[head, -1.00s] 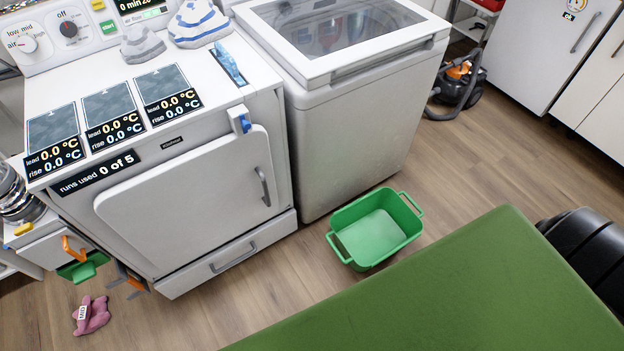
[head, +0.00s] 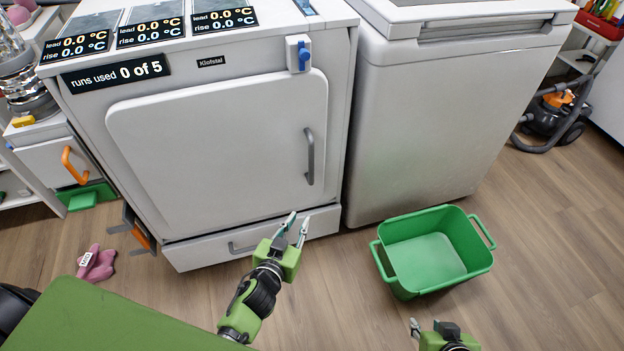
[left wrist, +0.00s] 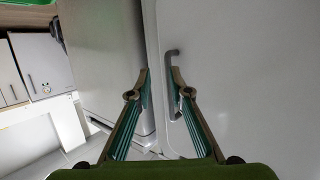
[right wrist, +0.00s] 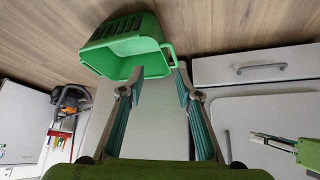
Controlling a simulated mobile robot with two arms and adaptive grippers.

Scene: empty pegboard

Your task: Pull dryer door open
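The white dryer (head: 185,48) stands at centre-left in the head view, its door (head: 215,150) shut flat against the front. The grey vertical door handle (head: 309,157) is at the door's right edge. My left gripper (head: 292,228) is open and empty, in front of and below the handle in that view. In the left wrist view the handle (left wrist: 172,54) shows beyond the left gripper's fingertips (left wrist: 161,72), partly hidden by the right-hand finger; I see no contact. My right gripper is only partly in the head view, at the bottom; in the right wrist view its fingers (right wrist: 159,72) are open and empty.
A green basket (head: 432,250) stands on the floor right of the dryer, near my right gripper. A drawer with a handle (head: 232,247) is under the door. A vacuum (head: 555,115) stands at the right.

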